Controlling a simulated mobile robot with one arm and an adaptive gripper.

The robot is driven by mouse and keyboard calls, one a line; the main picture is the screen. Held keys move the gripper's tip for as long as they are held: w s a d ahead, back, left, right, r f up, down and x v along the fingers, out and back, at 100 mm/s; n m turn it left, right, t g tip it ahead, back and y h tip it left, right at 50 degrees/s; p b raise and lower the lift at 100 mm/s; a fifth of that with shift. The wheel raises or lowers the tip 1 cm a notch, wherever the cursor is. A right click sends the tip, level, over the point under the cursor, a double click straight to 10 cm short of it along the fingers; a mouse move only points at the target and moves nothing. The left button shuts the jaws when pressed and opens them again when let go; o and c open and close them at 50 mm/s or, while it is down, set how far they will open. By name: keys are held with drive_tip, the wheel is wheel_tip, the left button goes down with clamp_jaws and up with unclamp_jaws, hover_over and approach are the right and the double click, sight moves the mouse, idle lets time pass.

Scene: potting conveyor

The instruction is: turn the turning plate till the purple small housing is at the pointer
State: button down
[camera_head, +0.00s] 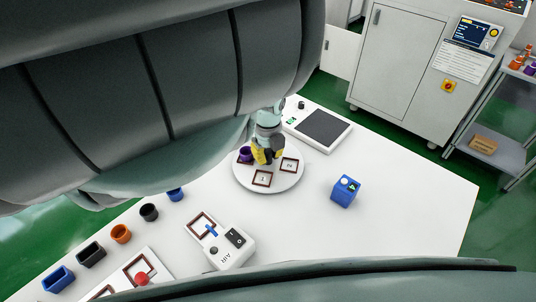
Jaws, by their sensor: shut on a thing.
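The turning plate (284,184) is a round white disc on the white table, with dark-red square frames on it. Labels show in the frames at the front and the right. The purple small housing (245,154) stands at the plate's left-back side, just left of my gripper. My gripper (266,158), with yellow and black parts, reaches down over the plate's back-middle. It is shut on a part of the turning plate; the fingers hide the held part. I cannot make out the pointer.
A blue box with a white top (343,191) stands right of the plate. A dark-topped device (325,127) lies behind it. A white AIR unit (231,246) and several coloured cups, including an orange one (121,233), are front left. The table's right side is clear.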

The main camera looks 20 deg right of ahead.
drive_tip(key=shift+w+m+b, duration=0.1)
drive_tip(key=shift+m+b, duration=0.25)
drive_tip(key=shift+m, duration=2.45)
drive_tip(key=c, duration=0.7)
unclamp_jaws()
drive_tip(key=shift+c, duration=0.2)
drive_tip(key=shift+r, duration=0.1)
